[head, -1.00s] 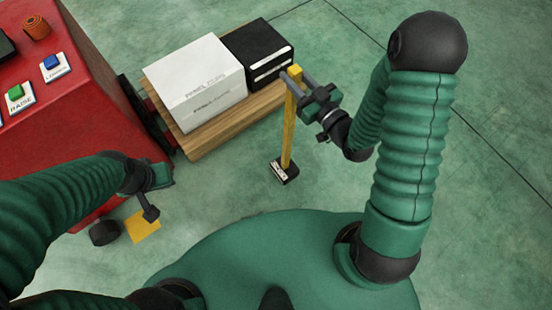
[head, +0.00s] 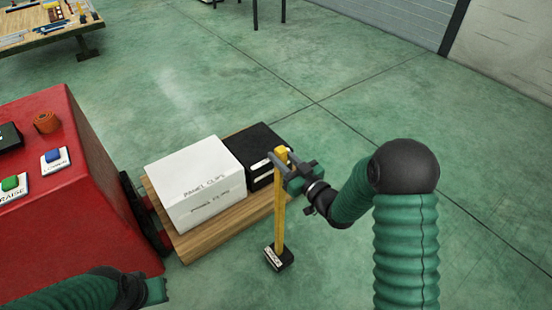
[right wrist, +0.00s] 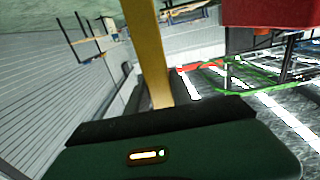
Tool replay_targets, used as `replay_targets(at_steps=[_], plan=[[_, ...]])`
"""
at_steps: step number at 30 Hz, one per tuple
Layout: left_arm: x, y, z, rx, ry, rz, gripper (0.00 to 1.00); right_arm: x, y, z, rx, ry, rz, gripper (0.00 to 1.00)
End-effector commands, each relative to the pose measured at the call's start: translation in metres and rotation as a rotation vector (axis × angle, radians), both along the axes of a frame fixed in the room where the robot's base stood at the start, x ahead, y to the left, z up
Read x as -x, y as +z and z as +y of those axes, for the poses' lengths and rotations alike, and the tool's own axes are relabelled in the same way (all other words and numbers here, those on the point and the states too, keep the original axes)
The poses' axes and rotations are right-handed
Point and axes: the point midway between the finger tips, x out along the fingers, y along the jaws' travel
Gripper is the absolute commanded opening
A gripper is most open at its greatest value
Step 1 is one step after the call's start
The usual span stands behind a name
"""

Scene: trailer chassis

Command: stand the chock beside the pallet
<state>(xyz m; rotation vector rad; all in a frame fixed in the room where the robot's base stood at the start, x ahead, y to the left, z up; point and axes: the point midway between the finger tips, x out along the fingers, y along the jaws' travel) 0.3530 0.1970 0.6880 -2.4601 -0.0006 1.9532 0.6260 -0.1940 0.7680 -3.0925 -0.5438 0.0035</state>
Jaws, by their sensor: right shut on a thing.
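The chock is a small black block (head: 279,259) with a white label and a tall yellow handle (head: 280,215). It is upright, just right of the wooden pallet (head: 212,233), with a strip of floor showing between. I cannot tell whether its base touches the floor. My right gripper (head: 283,160) is shut on the top of the handle. The yellow handle (right wrist: 148,55) also crosses the right wrist view; the black block is out of that view. My left gripper (head: 155,291) is at the bottom left edge, its fingers cut off.
The pallet carries a white panel-clips box (head: 197,180) and a black case (head: 255,150). A red machine (head: 75,200) with push buttons stands left of it. A workbench (head: 45,28) is far back left. The floor to the right is open.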

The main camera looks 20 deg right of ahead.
Motion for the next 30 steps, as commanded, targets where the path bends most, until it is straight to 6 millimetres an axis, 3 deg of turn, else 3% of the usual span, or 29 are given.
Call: replay_targets(at_steps=[3, 7, 14, 23, 30], plan=[[0.000, -0.006, 0.000, 0.000, 0.000, 0.000, 0.00, -0.022, -0.002, 0.002, 0.000, 0.002, -0.006, 0.00], [0.000, -0.008, 0.000, 0.000, 0.000, 0.000, 0.00, -0.034, -0.002, 0.002, 0.001, 0.002, -0.007, 0.00], [0.000, -0.010, 0.000, 0.000, 0.000, 0.000, 0.00, -0.044, -0.003, 0.002, 0.000, 0.001, -0.005, 0.00], [0.000, -0.026, 0.000, 0.000, 0.000, 0.000, 0.00, -0.045, -0.035, 0.002, 0.001, 0.001, -0.004, 0.00], [0.000, -0.025, 0.000, 0.000, 0.000, 0.000, 0.00, -0.045, -0.037, 0.002, 0.001, 0.001, -0.006, 0.00]])
